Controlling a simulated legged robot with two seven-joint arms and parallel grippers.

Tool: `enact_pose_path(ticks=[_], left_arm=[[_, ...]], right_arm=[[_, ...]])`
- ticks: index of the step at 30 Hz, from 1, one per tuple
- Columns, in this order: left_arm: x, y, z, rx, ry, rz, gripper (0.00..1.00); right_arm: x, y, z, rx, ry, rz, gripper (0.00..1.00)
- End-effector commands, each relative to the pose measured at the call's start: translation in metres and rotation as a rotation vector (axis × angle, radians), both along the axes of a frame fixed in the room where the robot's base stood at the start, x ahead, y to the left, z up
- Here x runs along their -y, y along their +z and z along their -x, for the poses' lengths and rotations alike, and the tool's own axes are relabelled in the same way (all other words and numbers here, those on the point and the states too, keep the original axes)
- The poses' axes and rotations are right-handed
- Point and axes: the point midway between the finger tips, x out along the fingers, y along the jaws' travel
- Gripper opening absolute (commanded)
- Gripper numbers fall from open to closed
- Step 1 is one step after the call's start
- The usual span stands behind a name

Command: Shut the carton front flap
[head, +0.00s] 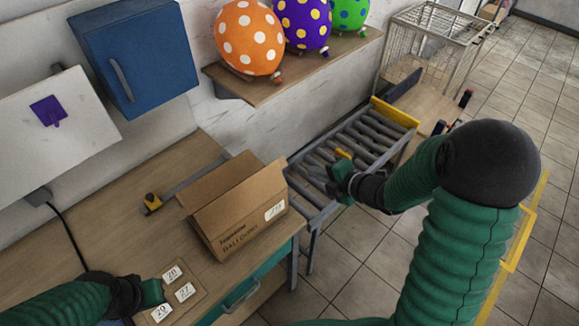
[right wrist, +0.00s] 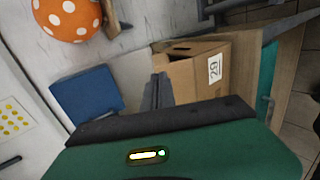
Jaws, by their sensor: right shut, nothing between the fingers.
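The brown cardboard carton (head: 236,229) stands on the wooden table, with dark printing and a white number label on its side. A flap (head: 212,183) shows along its top. I cannot tell for sure which panel is the front flap or how far it is folded. The right wrist view shows the carton (right wrist: 190,78) with a dark gap in its top. My right gripper (head: 343,166) is shut and empty, to the right of the carton and apart from it, over the roller conveyor. My left gripper (head: 153,292) is low at the left, beside the number cards; its jaws are unclear.
Number cards (head: 179,287) lie in front of the carton. The roller conveyor (head: 318,178) adjoins on the right. A blue cabinet (head: 140,60) and a shelf (head: 300,67) with balloons are on the wall.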

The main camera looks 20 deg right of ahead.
Motion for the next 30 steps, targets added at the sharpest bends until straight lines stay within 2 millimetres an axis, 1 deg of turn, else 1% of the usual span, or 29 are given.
enact_pose_path(ticks=[9,12,16,21,30], left_arm=[[0.000,0.015,0.000,0.000,0.000,0.000,0.00],[0.000,0.021,0.000,0.000,0.000,0.000,0.00],[0.000,0.029,0.000,0.000,0.000,0.000,0.00],[0.000,0.032,0.000,0.000,0.000,0.000,0.00],[0.000,0.031,0.000,0.000,0.000,0.000,0.00]], right_arm=[[-0.021,-0.032,-0.057,-0.005,0.000,-0.004,0.00],[-0.027,-0.042,-0.073,-0.004,-0.002,-0.005,0.00],[-0.034,-0.052,-0.090,-0.004,-0.003,-0.004,0.00],[-0.036,-0.060,-0.100,-0.001,-0.004,-0.003,0.00],[-0.036,-0.061,-0.102,-0.002,-0.004,-0.003,0.00]])
